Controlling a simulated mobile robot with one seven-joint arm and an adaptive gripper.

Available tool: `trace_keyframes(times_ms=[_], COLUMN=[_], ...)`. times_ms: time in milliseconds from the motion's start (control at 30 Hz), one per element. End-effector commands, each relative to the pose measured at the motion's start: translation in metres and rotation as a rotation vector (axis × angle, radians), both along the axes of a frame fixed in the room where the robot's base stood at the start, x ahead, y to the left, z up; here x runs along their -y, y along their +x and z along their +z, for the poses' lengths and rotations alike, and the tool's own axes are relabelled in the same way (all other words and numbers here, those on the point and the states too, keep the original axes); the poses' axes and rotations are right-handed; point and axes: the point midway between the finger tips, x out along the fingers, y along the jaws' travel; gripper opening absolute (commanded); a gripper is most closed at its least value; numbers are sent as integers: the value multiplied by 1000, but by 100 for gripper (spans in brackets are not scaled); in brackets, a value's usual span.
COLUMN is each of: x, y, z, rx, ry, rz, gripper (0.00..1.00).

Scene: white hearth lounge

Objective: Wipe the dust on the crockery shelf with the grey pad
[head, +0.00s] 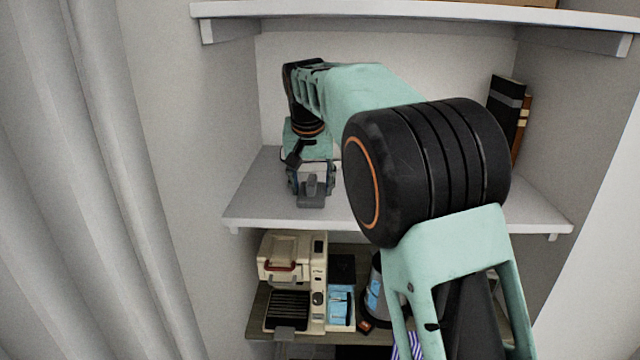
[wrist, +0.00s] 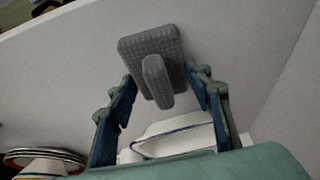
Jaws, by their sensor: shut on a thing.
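My gripper (head: 311,182) is over the left part of the white middle shelf (head: 265,205), near its front edge. It is shut on the grey pad (head: 312,193). In the wrist view the pad (wrist: 150,48) is a textured block with a raised handle between the two fingers (wrist: 160,88). The pad is low over the shelf; I cannot tell whether it touches. A white dish with a blue rim (wrist: 180,140) and stacked plates with coloured rims (wrist: 45,158) stand on the shelf surface (wrist: 60,85). I cannot make out dust. My arm hides the shelf's middle.
Books (head: 506,105) stand at the shelf's right end. Another white shelf (head: 400,10) is above. The darker shelf below holds a cream coffee machine (head: 290,260) and other items. A grey curtain (head: 90,150) hangs at the left. The shelf's front left corner looks clear.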

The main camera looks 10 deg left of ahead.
Motion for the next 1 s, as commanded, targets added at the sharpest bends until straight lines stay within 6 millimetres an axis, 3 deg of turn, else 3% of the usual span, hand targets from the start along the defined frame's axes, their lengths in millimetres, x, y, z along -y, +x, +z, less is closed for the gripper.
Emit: trace_keyframes(times_ms=[1000], x=[-71], y=[-5], z=[-2], rx=[-5], ry=[0], rz=[4], gripper=[27])
